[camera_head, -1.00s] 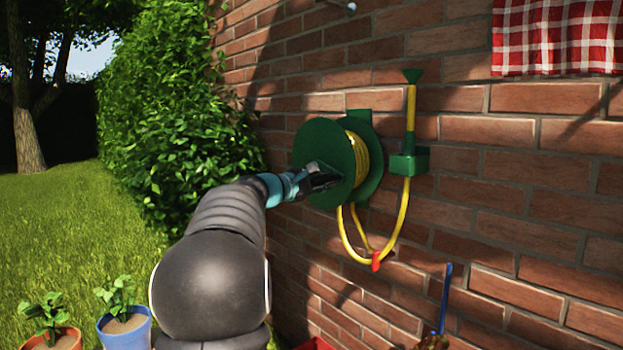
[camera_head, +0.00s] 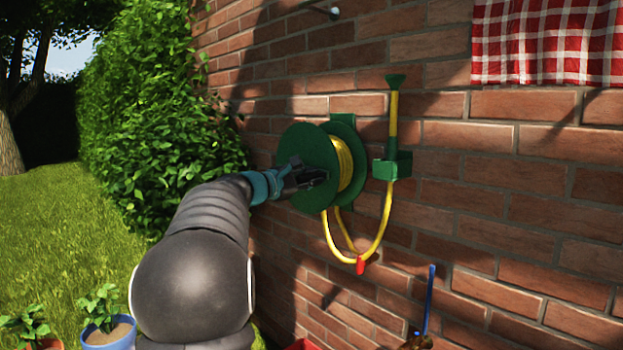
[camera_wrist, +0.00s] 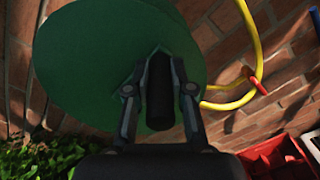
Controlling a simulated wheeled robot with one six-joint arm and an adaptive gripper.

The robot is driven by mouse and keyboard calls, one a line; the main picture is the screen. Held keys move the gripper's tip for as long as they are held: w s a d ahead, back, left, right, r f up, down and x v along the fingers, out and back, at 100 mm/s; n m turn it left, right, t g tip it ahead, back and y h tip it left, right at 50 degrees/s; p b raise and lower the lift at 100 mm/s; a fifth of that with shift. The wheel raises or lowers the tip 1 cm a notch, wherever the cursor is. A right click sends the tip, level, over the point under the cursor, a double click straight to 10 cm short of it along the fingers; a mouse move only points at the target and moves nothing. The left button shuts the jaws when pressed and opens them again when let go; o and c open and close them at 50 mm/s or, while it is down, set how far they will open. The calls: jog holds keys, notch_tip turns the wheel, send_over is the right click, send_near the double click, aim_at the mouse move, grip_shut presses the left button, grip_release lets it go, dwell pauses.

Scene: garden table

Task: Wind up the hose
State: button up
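The green hose reel (camera_head: 305,152) is mounted on the brick wall, with yellow hose (camera_head: 344,165) wound on its drum. A loop of hose (camera_head: 385,225) hangs below, with a red marker (camera_head: 360,265) at its lowest part. The hose end with its green nozzle (camera_head: 395,82) stands upright in a green holder (camera_head: 392,167). My gripper (camera_head: 318,177) is at the front face of the reel. In the wrist view its fingers (camera_wrist: 160,88) stand on either side of a dark cylindrical crank handle (camera_wrist: 160,90). Whether they press on it is hard to see.
A red checked cloth (camera_head: 548,42) hangs at upper right. A blue-handled tool (camera_head: 428,300) leans low on the wall. A red crate (camera_wrist: 280,160) stands below. Potted plants (camera_head: 105,325) are at lower left, and a hedge (camera_head: 160,110) is at the left.

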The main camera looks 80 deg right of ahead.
jog(key=o, duration=0.4)
jog(key=shift+w, duration=0.1)
jog(key=v, duration=1.2)
dwell(0.3)
